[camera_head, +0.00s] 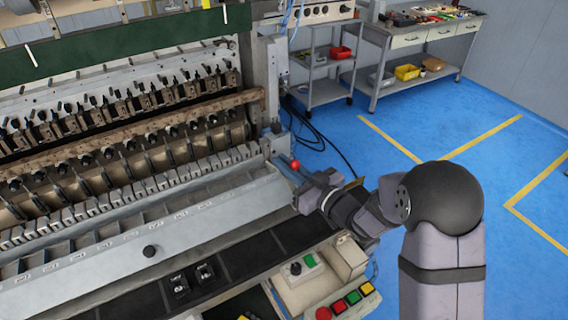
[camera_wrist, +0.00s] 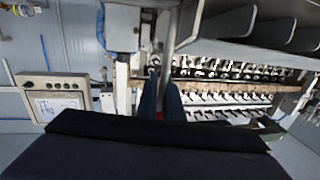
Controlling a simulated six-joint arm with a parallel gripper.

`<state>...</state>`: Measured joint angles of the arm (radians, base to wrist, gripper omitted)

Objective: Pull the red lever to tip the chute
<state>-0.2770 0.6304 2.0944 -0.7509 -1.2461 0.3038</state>
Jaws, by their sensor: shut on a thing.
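The red lever's round knob (camera_head: 295,164) shows in the head view at the right end of the winder, just above and left of my gripper (camera_head: 303,186). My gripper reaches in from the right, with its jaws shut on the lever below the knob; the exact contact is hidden.
A control box (camera_head: 308,285) with coloured push buttons stands below my wrist. A dark ledge (camera_head: 240,255) with switches runs along the chute's lower edge. Dark cables (camera_head: 322,139) lie on the blue floor behind the lever. A trolley (camera_head: 325,90) and a workbench (camera_head: 415,50) stand farther back.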

